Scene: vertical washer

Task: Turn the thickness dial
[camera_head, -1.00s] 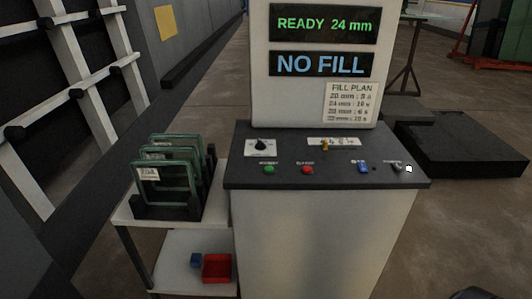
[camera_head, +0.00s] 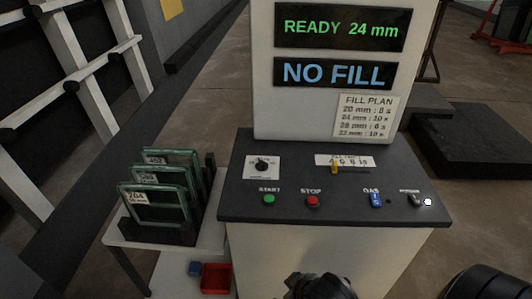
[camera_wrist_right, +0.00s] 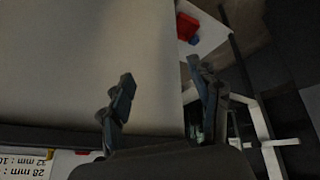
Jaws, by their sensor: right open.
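The thickness dial is probably the black knob (camera_head: 262,164) on a white plate at the left of the console top (camera_head: 300,205); its small lettering is unreadable. The upper display (camera_head: 340,28) reads READY 24 mm. My right gripper (camera_wrist_right: 160,72) shows in the right wrist view with its two fingers apart and nothing between them. A dark part of my arm (camera_head: 318,287) shows at the bottom middle of the head view, in front of the console and apart from the knob. My left gripper is not in view.
The console also has a green START button (camera_head: 268,199), a red STOP button (camera_head: 312,201), a yellow slider (camera_head: 334,166), a blue GAS switch (camera_head: 375,200) and another switch (camera_head: 411,198). The lower display (camera_head: 335,73) reads NO FILL. Glass panes (camera_head: 160,205) stand in a rack at left.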

